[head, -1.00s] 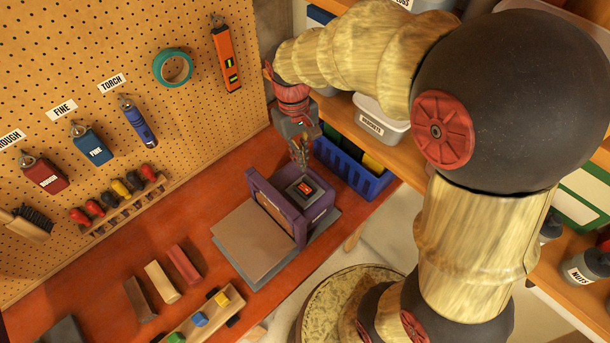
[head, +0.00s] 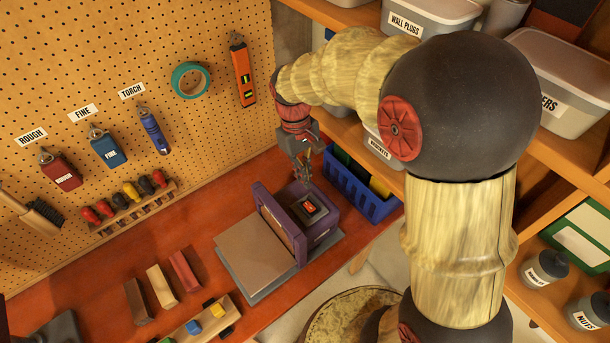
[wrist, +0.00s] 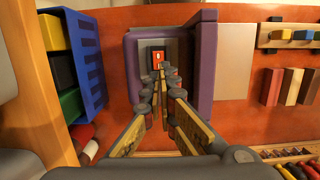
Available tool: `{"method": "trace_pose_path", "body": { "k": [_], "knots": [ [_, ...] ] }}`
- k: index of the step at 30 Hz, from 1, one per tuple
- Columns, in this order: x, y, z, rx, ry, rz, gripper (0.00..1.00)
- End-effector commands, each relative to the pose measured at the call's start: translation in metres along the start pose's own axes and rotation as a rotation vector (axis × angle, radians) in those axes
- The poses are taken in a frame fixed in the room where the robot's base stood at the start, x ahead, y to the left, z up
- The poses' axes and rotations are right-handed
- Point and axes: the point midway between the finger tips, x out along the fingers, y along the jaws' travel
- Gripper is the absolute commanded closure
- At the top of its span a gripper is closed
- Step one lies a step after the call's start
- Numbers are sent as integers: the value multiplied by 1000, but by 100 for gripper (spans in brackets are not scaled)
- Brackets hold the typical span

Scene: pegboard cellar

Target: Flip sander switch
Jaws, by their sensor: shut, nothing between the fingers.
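The purple sander (head: 295,222) stands on the red bench with a flat grey-brown plate (head: 258,250) at its front. Its red switch (head: 309,207) sits in a dark square panel on the top of the housing. The switch also shows in the wrist view (wrist: 158,58), just beyond the fingertips. My gripper (head: 304,178) is shut and empty, above the back edge of the sander, pointing down. In the wrist view my gripper's fingers (wrist: 164,72) meet in front of the switch and hide its lower part. I cannot tell whether they touch it.
A blue bin (head: 365,190) stands close behind the sander. Wooden blocks (head: 160,285) and a toy-like wooden piece (head: 200,322) lie at the front. Shelves with tubs (head: 570,85) rise on the right. A pegboard (head: 130,55) with hanging tools is at the left.

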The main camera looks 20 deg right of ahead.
Motion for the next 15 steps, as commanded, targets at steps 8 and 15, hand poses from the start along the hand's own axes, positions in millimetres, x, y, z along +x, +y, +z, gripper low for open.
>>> {"method": "trace_pose_path", "body": {
  "k": [8,15],
  "knots": [
    [57,0,1,0,-4,-1,100],
    [92,0,1,0,-2,0,100]
  ]
}}
